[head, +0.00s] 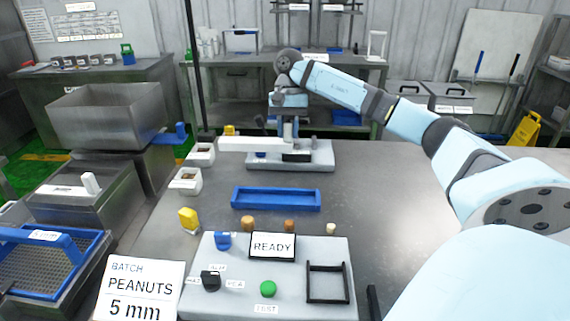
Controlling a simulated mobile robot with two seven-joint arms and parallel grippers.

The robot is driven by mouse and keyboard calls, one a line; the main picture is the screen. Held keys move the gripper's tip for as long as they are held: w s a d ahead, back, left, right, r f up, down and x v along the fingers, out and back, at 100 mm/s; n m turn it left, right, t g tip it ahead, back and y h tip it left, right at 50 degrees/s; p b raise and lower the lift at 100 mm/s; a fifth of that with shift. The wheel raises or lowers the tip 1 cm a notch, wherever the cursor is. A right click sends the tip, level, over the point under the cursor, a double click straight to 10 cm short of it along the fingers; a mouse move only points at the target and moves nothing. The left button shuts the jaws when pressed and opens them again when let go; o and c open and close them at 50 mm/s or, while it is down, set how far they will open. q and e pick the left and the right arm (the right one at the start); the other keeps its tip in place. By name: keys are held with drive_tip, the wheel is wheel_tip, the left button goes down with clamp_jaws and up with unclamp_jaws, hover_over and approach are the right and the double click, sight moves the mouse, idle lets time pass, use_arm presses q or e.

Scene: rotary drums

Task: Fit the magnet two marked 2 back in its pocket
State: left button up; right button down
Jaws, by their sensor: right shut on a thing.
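My right gripper (289,138) reaches in from the right and points down over a grey base plate (318,160) in the middle of the table. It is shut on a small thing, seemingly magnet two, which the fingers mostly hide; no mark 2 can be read. A long white bar (245,144) lies level at the fingertips and sticks out to the left. A dark block (297,157) and a small blue part sit on the plate below. I cannot make out the pocket. My left gripper is not in view.
A blue tray (275,207) lies nearer, before a grey control panel (240,290) with a READY sign (272,246). White bins (186,181) stand at the table's left edge. A steel hopper (108,118) is further left. The table right of the tray is clear.

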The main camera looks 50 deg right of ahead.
wheel_tip(320, 180, down, 11)
drive_tip(key=shift+f+b, duration=0.2)
drive_tip(key=shift+b, duration=0.25)
drive_tip(key=shift+f, duration=0.1)
drive_tip(key=c, duration=0.9)
unclamp_jaws()
drive_tip(key=shift+f, duration=0.1)
